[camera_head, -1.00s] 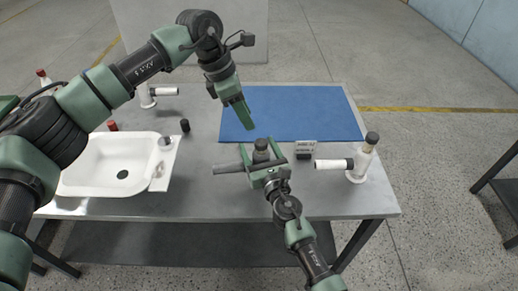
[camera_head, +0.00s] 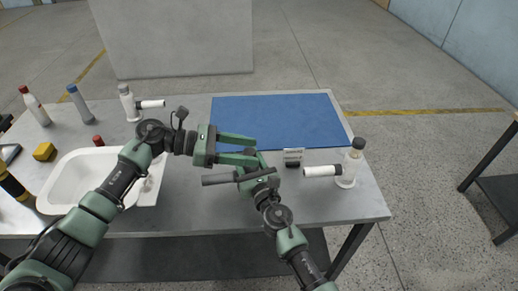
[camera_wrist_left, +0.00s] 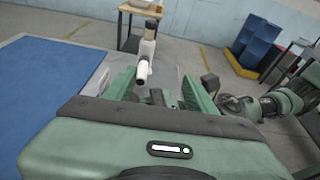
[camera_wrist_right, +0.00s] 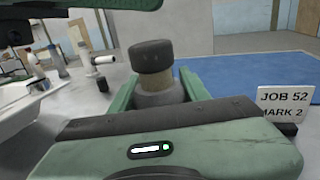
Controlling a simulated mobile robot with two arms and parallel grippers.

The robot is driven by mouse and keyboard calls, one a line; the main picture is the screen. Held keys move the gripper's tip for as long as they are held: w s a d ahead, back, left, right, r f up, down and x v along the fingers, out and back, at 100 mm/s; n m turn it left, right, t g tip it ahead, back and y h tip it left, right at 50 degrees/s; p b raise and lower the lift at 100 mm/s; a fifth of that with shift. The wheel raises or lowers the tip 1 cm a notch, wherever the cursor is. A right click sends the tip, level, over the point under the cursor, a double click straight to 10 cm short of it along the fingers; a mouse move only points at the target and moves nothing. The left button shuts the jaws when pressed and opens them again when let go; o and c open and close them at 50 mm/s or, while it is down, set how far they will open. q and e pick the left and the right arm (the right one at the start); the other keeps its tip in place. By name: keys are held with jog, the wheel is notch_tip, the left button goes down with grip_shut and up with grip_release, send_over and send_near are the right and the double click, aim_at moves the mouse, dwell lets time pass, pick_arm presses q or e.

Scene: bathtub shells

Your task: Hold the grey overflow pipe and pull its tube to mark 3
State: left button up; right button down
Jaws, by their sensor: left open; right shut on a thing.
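The grey overflow pipe stands near the table's middle; its side spout (camera_head: 216,180) points left in the head view. My right gripper (camera_head: 252,168) is shut on its body. In the right wrist view the grey body (camera_wrist_right: 160,98) sits between the right fingers, with a tan band and a dark cap (camera_wrist_right: 151,56) above. My left gripper (camera_head: 255,150) is open, its fingers pointing right near the pipe's top, which they mostly hide in the head view. I cannot tell whether they touch it. A card (camera_wrist_right: 286,103) reads "JOB 52 MARK 2".
A white pipe (camera_head: 346,177) with a dark cap stands right of the card (camera_head: 293,157). Another white pipe (camera_head: 129,104) stands at the back left. A white basin (camera_head: 65,178), bottles and a yellow block (camera_head: 44,151) are left. A blue mat (camera_head: 280,112) lies clear behind.

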pick_arm(q)
jog(key=w+a+f+n+t+h, duration=0.1)
jog(key=a+f+n+t+h, duration=0.15)
jog(key=a+f+t, duration=0.35)
jog(key=r+x, duration=0.1)
jog(key=x, duration=0.9)
jog(key=shift+w+d+g, duration=0.15)
jog(key=shift+w+g, duration=0.05)
jog(key=shift+g, duration=0.2)
jog(key=shift+r, duration=0.1)
grip_shut()
dwell(0.7)
